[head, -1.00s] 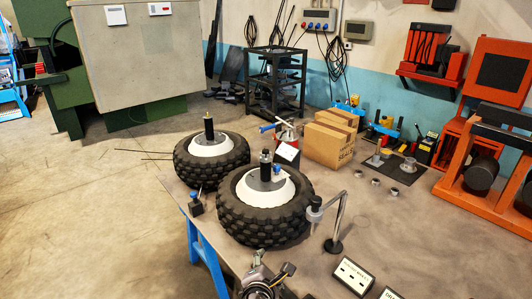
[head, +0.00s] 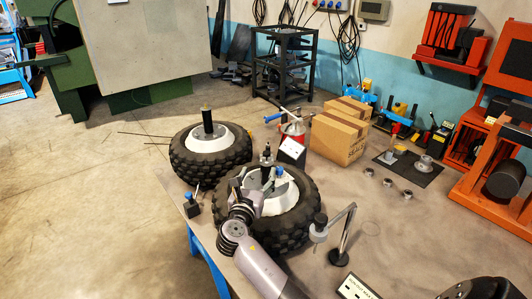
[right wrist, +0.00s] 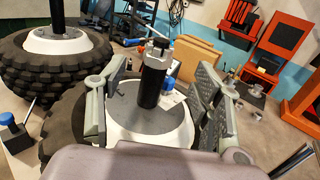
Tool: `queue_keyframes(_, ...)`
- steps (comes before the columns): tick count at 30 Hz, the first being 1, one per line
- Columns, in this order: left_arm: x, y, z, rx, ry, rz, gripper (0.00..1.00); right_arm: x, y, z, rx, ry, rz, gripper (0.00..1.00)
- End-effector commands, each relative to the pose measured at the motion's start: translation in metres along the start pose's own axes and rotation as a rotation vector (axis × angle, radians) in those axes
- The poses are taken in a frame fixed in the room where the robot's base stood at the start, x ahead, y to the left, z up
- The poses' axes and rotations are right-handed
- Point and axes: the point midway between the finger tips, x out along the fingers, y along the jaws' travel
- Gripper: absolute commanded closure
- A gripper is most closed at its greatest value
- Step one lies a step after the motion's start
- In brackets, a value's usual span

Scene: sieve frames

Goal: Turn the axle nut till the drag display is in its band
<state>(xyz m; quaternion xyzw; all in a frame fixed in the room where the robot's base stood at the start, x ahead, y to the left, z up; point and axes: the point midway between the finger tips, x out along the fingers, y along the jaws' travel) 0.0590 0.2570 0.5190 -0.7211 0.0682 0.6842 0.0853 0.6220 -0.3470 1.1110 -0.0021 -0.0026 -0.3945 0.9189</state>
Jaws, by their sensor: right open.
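The front wheel (head: 292,222) lies flat on the table with a white hub. A dark axle stands upright at its centre, with a small metal axle nut (head: 267,158) near the top. In the right wrist view the silver nut (right wrist: 158,46) caps the black shaft (right wrist: 151,88). My right gripper (head: 264,182) is over this hub. In the wrist view its open fingers (right wrist: 158,82) stand either side of the shaft, with gaps on both sides. My left gripper is not in view.
A second wheel (head: 185,160) with an upright axle lies at the left. A lamp-like stand (head: 343,235) rises right of the front wheel. A labelled panel (head: 356,287) lies near the front. Cartons (head: 340,135) and metal rings (head: 387,182) are at the right.

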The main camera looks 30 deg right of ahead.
Motion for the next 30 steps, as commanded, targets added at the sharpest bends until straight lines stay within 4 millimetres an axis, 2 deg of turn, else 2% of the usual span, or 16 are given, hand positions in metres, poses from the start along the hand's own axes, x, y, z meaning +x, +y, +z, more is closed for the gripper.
queue_keyframes(3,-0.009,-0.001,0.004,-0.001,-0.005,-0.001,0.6,0.029,-0.001,0.003,-0.003,-0.001,-0.004,0.4)
queue_keyframes(5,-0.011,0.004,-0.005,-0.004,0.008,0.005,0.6,0.042,-0.001,0.003,-0.002,-0.002,-0.002,0.4)
queue_keyframes(10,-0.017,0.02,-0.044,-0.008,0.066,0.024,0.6,0.075,-0.001,0.002,-0.001,0.0,-0.003,0.4)
queue_keyframes(12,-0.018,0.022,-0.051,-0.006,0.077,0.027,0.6,0.086,0.0,0.001,-0.001,0.0,-0.002,0.4)
queue_keyframes(15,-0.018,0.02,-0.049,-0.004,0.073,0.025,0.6,0.097,0.0,0.001,0.0,0.0,-0.001,0.4)
queue_keyframes(24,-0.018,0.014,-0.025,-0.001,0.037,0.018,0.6,0.106,-0.001,-0.001,0.002,0.001,-0.001,0.4)
queue_keyframes(28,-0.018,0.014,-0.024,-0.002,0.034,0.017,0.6,0.106,-0.001,-0.001,0.002,0.001,-0.001,0.4)
queue_keyframes(30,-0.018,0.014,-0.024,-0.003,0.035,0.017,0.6,0.106,-0.001,-0.001,0.002,0.001,-0.001,0.43)
